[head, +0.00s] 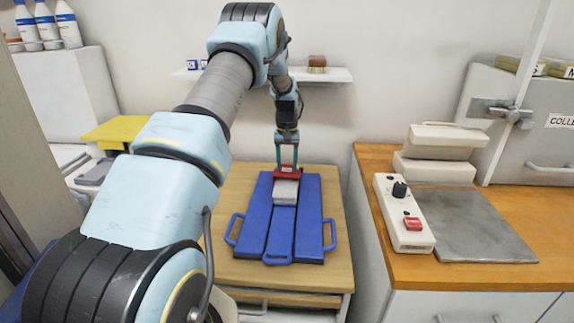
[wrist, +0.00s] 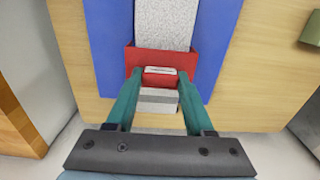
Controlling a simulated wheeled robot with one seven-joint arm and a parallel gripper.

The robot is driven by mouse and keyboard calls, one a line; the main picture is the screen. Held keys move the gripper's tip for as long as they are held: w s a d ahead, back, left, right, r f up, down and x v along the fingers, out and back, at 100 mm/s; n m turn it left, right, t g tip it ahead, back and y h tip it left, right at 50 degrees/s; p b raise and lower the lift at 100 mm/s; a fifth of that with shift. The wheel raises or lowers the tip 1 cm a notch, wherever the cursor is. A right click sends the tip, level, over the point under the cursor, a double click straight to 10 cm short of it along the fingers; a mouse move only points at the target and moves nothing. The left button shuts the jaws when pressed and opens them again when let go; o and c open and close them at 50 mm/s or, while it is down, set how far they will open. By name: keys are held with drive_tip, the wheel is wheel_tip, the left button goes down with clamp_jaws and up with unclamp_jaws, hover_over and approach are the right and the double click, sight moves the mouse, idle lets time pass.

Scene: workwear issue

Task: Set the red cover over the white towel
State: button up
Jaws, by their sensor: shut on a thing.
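My gripper (head: 287,166) points down and is shut on the red cover (head: 291,174), at the back of the blue folding board. In the wrist view, my gripper (wrist: 160,74) has its two green fingers either side of a raised part of the red cover (wrist: 146,58). The white towel (head: 285,192) lies on the board's middle panel and shows in front of the cover. In the wrist view, the speckled towel (wrist: 166,22) runs up to the cover's edge, and a pale grey piece shows on its other side. I cannot tell whether the cover rests on the towel.
The blue board (head: 310,222) with handles lies on a wooden table (head: 340,208). To the right, a counter holds a control box (head: 401,215) and a grey plate (head: 470,225). A wall shelf (head: 335,75) is behind my arm. A yellow-topped item (head: 115,130) stands left.

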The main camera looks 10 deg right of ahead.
drive_tip(key=shift+f+b, duration=0.45)
drive_tip(key=shift+f, duration=0.4)
drive_tip(key=o, duration=1.6)
drive_tip(key=shift+c, duration=0.2)
drive_tip(key=shift+r, duration=0.1)
drive_tip(key=shift+r+p, duration=1.85)
drive_tip(key=shift+r, duration=1.6)
